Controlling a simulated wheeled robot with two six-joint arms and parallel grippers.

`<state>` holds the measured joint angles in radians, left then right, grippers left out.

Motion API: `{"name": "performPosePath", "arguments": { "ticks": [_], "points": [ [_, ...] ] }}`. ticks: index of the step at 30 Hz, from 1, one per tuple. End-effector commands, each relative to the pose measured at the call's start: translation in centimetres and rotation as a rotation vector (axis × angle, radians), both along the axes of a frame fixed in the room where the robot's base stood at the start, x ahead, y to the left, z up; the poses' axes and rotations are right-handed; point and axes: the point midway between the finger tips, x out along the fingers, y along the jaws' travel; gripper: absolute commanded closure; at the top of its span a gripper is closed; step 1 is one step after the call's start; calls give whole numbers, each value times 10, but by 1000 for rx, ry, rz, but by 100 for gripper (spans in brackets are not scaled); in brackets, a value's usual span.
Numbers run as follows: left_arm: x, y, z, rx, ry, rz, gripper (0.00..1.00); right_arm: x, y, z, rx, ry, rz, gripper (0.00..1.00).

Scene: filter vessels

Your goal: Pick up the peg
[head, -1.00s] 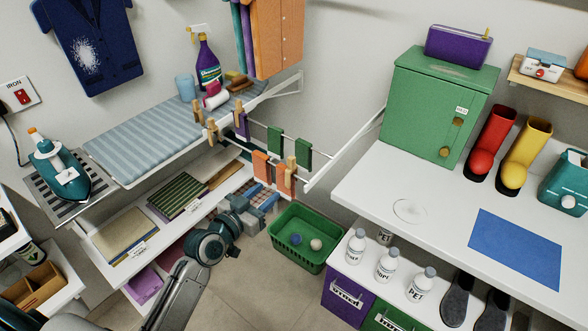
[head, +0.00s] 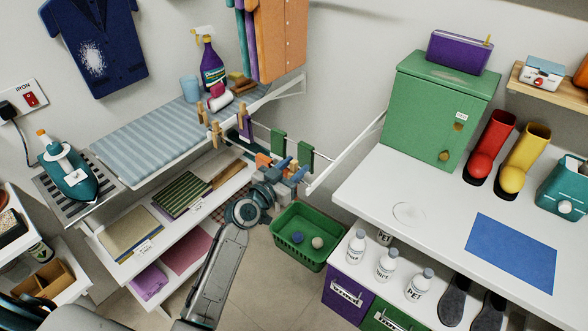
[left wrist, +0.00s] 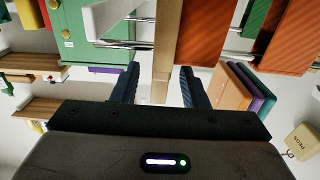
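My left gripper (head: 290,167) is at the drying rack's lower rail, among the small hanging cloths. In the left wrist view its two dark blue fingers (left wrist: 160,88) are apart. In the head view this peg is mostly hidden by the gripper. Other wooden pegs stand on the rack further left, one at the front (head: 214,134) and one behind it (head: 200,112). My right gripper is out of view.
Orange cloths (left wrist: 215,35) hang close to the fingers, and a green cloth (head: 306,156) hangs beside the gripper. A green basket (head: 300,262) with two balls stands below on the floor. The white counter (head: 385,195) is at the right, the ironing board (head: 150,135) at the left.

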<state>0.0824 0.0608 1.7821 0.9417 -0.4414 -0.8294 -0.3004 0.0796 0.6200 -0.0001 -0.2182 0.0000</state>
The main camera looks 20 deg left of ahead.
Motion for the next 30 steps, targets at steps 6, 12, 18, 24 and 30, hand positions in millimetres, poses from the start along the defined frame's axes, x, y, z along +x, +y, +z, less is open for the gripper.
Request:
{"name": "performPosePath", "arguments": {
  "ticks": [6, 12, 18, 24, 30],
  "points": [
    [4, -2, -1, -1, 1, 0, 60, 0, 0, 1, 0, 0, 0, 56],
    [4, -2, -1, -1, 1, 0, 86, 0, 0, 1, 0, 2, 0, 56],
    [4, -2, -1, -1, 1, 0, 100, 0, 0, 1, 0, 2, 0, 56],
    [4, -2, 2, 0, 0, 0, 100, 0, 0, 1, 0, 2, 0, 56],
    [4, -1, 32, 2, -6, 0, 100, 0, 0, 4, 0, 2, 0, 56]
  ]
}}
